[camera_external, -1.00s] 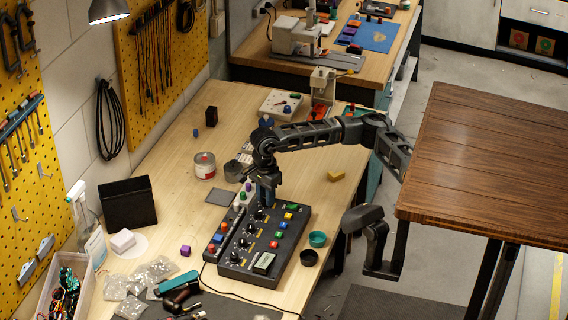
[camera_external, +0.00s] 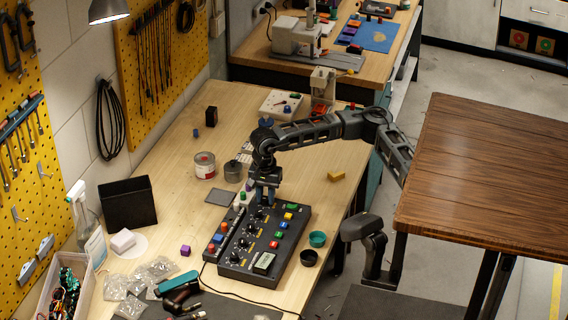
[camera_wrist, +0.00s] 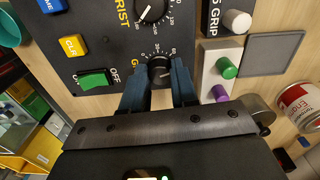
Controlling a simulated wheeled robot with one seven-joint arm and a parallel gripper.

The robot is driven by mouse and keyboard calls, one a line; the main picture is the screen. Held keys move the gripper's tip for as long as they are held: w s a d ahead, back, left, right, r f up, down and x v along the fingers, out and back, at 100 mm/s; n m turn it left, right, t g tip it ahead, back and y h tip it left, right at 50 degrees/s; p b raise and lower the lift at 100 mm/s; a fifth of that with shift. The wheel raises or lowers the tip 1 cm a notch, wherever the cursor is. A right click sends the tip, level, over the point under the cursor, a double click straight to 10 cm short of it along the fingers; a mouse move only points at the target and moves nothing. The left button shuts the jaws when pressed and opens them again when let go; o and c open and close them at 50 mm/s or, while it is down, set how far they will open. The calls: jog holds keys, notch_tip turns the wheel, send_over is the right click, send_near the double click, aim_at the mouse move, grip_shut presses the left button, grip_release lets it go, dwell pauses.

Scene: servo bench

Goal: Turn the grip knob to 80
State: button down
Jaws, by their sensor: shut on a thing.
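The grip knob (camera_wrist: 160,72) is a dark round knob with a printed dial at the end of the black control panel (camera_external: 236,269). In the wrist view my gripper (camera_wrist: 160,84) has its two blue fingers on either side of this knob, shut on it. In the external view my gripper (camera_external: 265,196) reaches down to the panel's far end and hides the knob. The dial numbers are partly covered, and I cannot read the knob's setting for sure. The wrist knob (camera_wrist: 150,8) is beside it on the panel.
A green switch (camera_wrist: 94,79) and a yellow CLE button (camera_wrist: 72,46) lie left of the knob in the wrist view. A white strip with a green peg (camera_wrist: 227,68) and a purple peg is close on the right. A tin can (camera_external: 204,165) stands farther off.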

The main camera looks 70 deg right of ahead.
aim_at(266, 198)
jog(key=c, duration=0.9)
grip_release()
jog(key=shift+o, duration=0.2)
jog(key=shift+r, duration=3.95)
jog(key=shift+a, duration=0.1)
